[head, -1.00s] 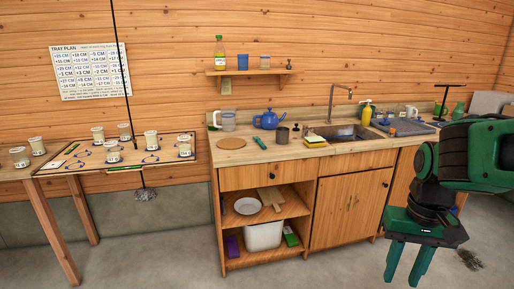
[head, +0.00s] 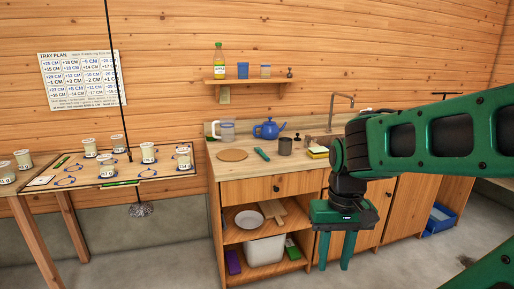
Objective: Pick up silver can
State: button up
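Several pale, labelled cans stand on the table at left: on the tray board (head: 112,178) are a can at its front (head: 107,165), one in its middle (head: 148,153), one at its right end (head: 183,158) and others behind. I cannot tell which one is the silver can. My gripper (head: 335,262) hangs fingers down in front of the cabinet, open and empty, apart from all of them. My arm hides part of the sink area.
A blue bin (head: 440,219) stands on the floor at right. The floor in front is clear.

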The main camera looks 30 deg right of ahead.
aim_at(285, 143)
jog(key=z, duration=0.2)
jog(key=i, duration=0.95)
jog(key=z, duration=0.85)
jog(key=i, duration=0.75)
jog(key=z, duration=0.1)
